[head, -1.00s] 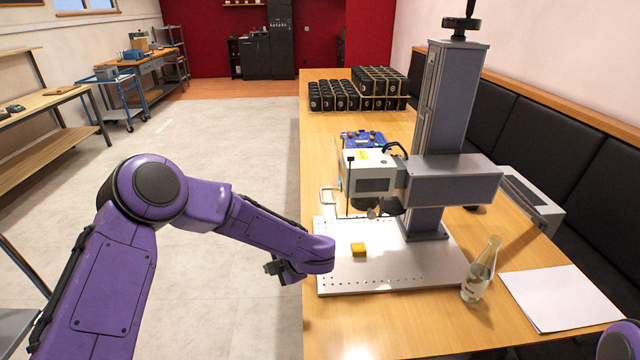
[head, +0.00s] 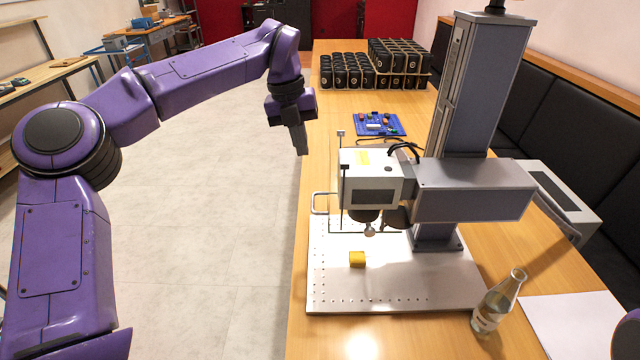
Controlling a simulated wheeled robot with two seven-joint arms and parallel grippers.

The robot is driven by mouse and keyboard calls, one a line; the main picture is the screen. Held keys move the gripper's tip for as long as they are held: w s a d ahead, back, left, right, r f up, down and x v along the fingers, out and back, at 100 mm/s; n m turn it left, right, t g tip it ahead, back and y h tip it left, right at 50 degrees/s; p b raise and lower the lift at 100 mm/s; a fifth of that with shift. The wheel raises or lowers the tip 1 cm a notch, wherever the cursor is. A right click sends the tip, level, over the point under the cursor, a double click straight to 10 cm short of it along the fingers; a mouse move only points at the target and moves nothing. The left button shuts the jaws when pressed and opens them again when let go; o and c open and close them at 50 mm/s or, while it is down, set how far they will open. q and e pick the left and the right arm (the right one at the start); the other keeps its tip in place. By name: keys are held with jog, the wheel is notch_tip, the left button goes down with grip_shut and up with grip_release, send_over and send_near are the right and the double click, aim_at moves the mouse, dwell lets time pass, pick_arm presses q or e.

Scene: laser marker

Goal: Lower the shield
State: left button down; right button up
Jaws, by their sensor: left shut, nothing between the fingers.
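The laser marker stands on the table, with its white laser head (head: 372,182) on a grey arm and column. The shield looks like a clear guard with thin dark edges around the head; its pale handle (head: 317,203) sticks out on the left side. The clear panes are hard to make out. My right gripper is out of view.
A blue control board (head: 380,125) lies behind the marker. Several black cups (head: 345,72) stand in racks at the back. A glass bottle (head: 498,300) stands at the plate's right front corner, beside white paper (head: 580,325). The floor left of the table is clear.

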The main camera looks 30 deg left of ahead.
aim_at(313, 203)
pick_arm(q)
jog(key=f+p, duration=0.1)
jog(key=f, duration=0.3)
jog(key=d+f+p, duration=0.1)
jog(key=f, duration=0.3)
jog(key=d+f+p, duration=0.1)
jog(key=f, duration=0.3)
jog(key=shift+s, duration=0.15)
jog(key=shift+s+f, duration=0.2)
jog(key=shift+f, duration=0.15)
jog(key=shift+w+f, duration=0.15)
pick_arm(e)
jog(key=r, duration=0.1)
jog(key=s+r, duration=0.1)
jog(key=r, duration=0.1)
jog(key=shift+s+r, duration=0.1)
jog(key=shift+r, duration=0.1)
pick_arm(q)
jog(key=shift+f, duration=0.1)
